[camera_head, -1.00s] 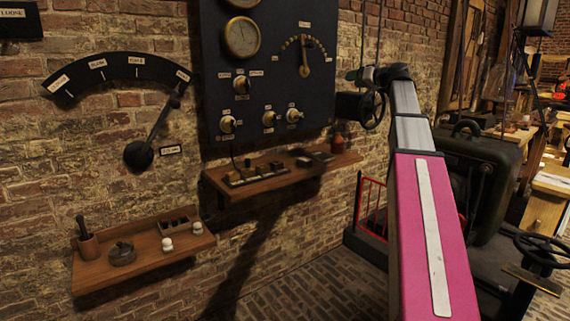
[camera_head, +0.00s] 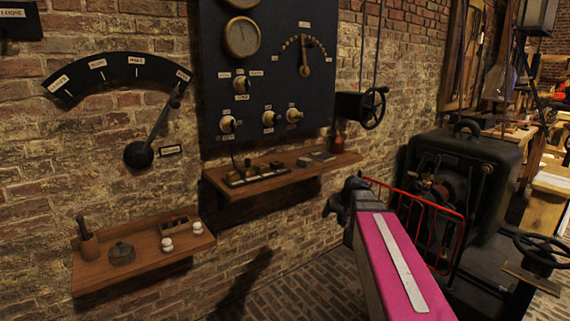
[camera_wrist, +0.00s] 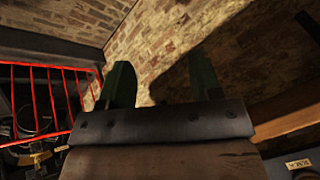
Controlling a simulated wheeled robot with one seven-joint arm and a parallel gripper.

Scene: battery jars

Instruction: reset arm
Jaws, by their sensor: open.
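My arm with its pink panel reaches up from the bottom right in the head view. My gripper (camera_wrist: 162,85) shows in the wrist view as two dark green fingers set wide apart, with nothing between them. In the head view the end of my arm is beside the upper shelf, to its right and lower, in front of the brick wall. The fingertips are hard to make out there. The gripper touches nothing that I can see.
The upper shelf (camera_head: 215,178) sits below a dark gauge panel (camera_head: 208,60). The lower shelf (camera_head: 90,275) holds a small pot (camera_head: 122,254) and two white knobs. A red railing (camera_head: 461,225) and a dark machine (camera_head: 490,165) stand right of my arm. A handwheel (camera_head: 374,108) is above.

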